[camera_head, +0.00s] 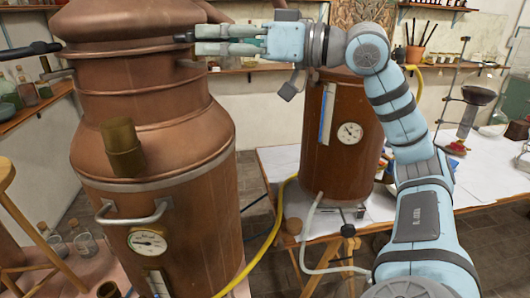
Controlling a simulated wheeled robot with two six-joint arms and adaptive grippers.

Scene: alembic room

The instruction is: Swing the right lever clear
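The large copper still (150,100) fills the left of the head view. A dark lever (183,38) shows at the right side of its upper collar, level with my fingertips. My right gripper (197,40) reaches in from the right, its two pale fingers pointing left at the lever, one above the other with a narrow gap. Most of the lever is hidden at the fingers; I cannot tell whether they press on it. Another black-handled lever (35,50) sticks out to the left of the collar. My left gripper is not in view.
A smaller copper vessel (340,130) with a dial stands on the white-topped table (270,165) below my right arm. A yellow hose (268,240) runs between the vessels. A wooden stool (30,225) stands at left. Shelves with bottles line the walls.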

